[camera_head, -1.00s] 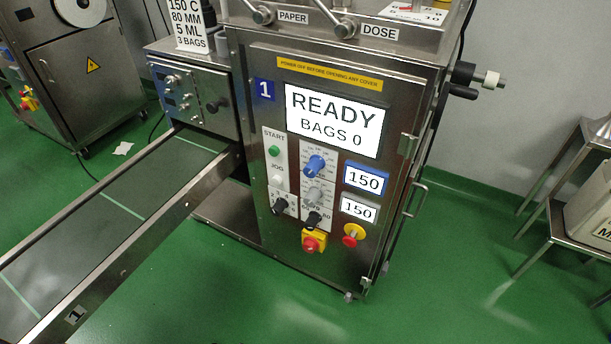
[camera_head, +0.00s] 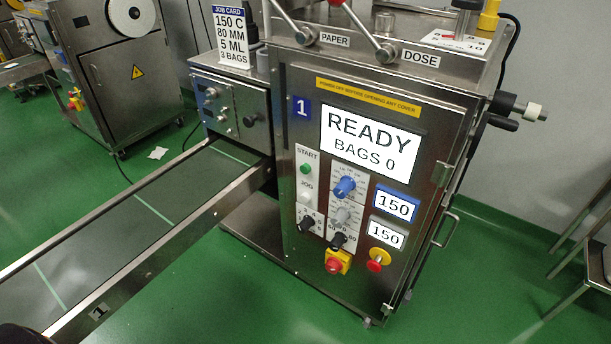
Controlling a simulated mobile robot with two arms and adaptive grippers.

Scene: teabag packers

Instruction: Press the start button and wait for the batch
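The start button (camera_head: 305,168) is a small green button under the START label on the front panel of machine 1 (camera_head: 300,240). Below it is a pale JOG button (camera_head: 304,197). The machine's screen (camera_head: 370,142) reads READY and BAGS 0. Two small displays, a blue-framed one (camera_head: 395,205) and a grey-framed one (camera_head: 386,235), both read 150. A job card (camera_head: 231,38) on top reads 150 C, 80 MM, 5 ML, 3 BAGS. Neither gripper shows clearly; a dark rounded shape sits in the bottom left corner.
A conveyor (camera_head: 130,215) runs from the machine to the lower left. A red emergency button (camera_head: 375,266) and a red-yellow switch (camera_head: 335,264) sit low on the panel. A second machine (camera_head: 115,85) stands behind left. A metal stand (camera_head: 590,270) is at right. Green floor lies open in front.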

